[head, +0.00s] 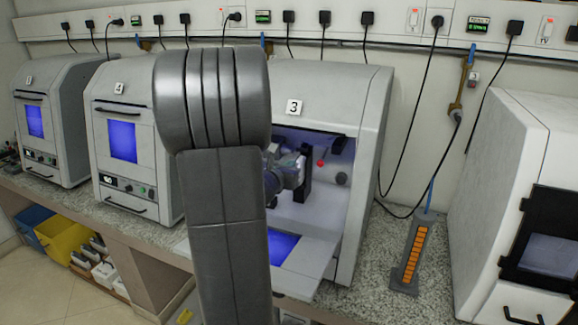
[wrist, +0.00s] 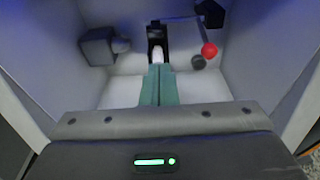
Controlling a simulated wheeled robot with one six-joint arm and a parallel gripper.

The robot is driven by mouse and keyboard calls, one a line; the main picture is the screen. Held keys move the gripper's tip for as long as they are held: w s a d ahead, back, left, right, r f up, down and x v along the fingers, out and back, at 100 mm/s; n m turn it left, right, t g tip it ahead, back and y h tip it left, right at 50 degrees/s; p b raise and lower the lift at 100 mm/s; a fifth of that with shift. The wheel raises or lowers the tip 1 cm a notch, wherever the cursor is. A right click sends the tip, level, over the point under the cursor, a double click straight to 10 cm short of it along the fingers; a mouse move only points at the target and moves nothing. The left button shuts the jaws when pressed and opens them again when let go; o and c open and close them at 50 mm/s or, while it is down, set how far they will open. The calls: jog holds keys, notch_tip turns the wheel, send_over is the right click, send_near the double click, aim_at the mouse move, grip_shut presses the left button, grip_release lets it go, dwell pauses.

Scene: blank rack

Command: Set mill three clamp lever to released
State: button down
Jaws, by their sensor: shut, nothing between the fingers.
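Mill three (head: 352,130), marked with a "3" label, stands open in the head view with its front door (head: 310,262) folded down. My arm reaches into it and hides its left part. The clamp lever's red knob (head: 320,163) shows inside, and also in the wrist view (wrist: 209,50), on a thin dark rod rising to a black block (wrist: 210,13). My gripper (wrist: 160,70) has its two teal fingers shut together and empty, left of and below the red knob in the picture, apart from it. A white piece (wrist: 157,55) in a black holder (wrist: 156,34) lies just beyond the fingertips.
A grey block with a round nose (wrist: 98,47) is inside the chamber at left, and a dark round knob (wrist: 198,62) sits below the red one. The chamber's side walls are close. Mill four (head: 122,125) stands left, an orange-marked stand (head: 411,255) right.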

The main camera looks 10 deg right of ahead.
aim_at(301, 151)
jog(key=shift+p+x, duration=1)
jog(key=shift+x, duration=2.45)
jog(key=shift+s+r+b, duration=0.1)
jog(key=shift+r+b, duration=0.55)
jog(key=shift+b, duration=0.25)
jog(key=shift+r+b, duration=0.35)
jog(key=shift+b, duration=0.05)
jog(key=shift+w+d+r+b, duration=0.15)
jog(key=shift+r+b, duration=0.1)
jog(key=shift+r, duration=0.45)
jog(key=shift+w+r+b, duration=0.1)
jog(key=shift+r+b, duration=0.15)
jog(key=shift+r, duration=0.55)
